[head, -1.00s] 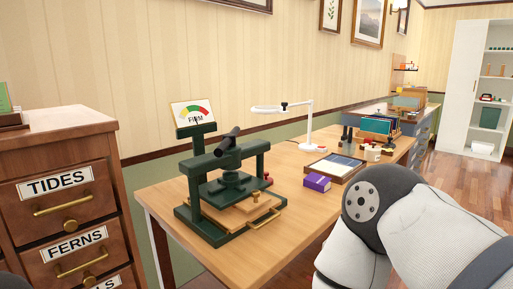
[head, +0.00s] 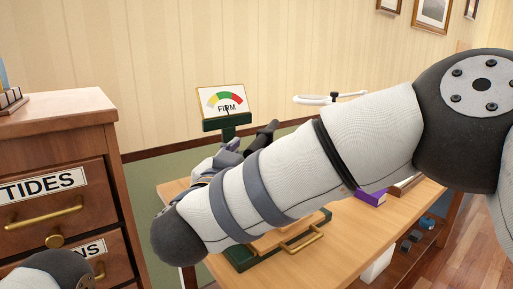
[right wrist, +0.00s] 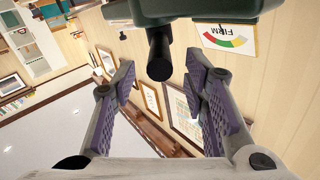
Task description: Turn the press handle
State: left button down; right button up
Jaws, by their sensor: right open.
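The green press (head: 235,257) stands on the wooden table, largely hidden behind my right arm in the head view. Its black handle bar (head: 268,133) shows just beyond my right gripper (head: 226,156). A gauge sign reading FIRM (head: 222,101) stands on the press's post. In the right wrist view, my right gripper (right wrist: 160,76) is open, its purple-padded fingers spread on either side of the dark end of the handle (right wrist: 159,57). I cannot tell whether a finger touches it. My left gripper is out of view.
A wooden drawer cabinet (head: 60,140) stands close on the left. The wall is close behind.

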aim_at(256, 146)
jog(key=x, duration=0.6)
jog(key=shift+f, duration=0.1)
grip_shut()
